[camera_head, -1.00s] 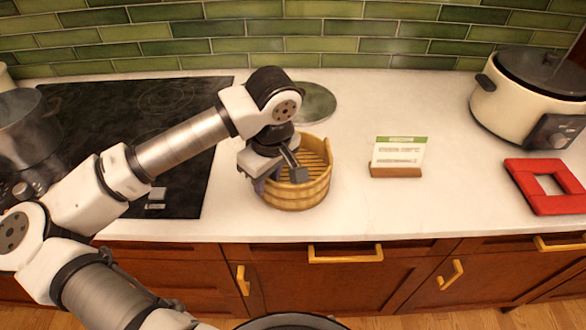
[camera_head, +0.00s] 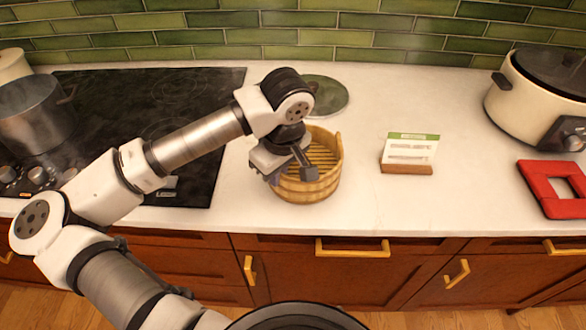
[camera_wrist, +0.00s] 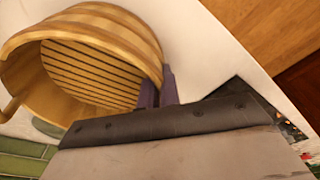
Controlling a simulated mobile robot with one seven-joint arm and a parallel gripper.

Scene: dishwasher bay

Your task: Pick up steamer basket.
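The steamer basket (camera_head: 318,188) is a round, light wooden tub with a slatted floor. It stands upright on the white counter right of the cooktop. My gripper (camera_head: 276,178) is at the basket's left wall, with its purple fingers partly hidden by my wrist in the head view. In the wrist view, the basket (camera_wrist: 105,25) fills the upper left with its slats showing. There the fingers of my gripper (camera_wrist: 158,90) are close together, one on each side of the basket wall, and look shut on it. The exact contact is hard to see.
A green round plate (camera_head: 325,96) lies behind the basket. A card on a wooden stand (camera_head: 407,168) is to the right, then a red frame (camera_head: 535,190) and a cream cooker (camera_head: 525,105). A pot (camera_head: 35,120) sits on the black cooktop (camera_head: 120,95). Counter between basket and card is clear.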

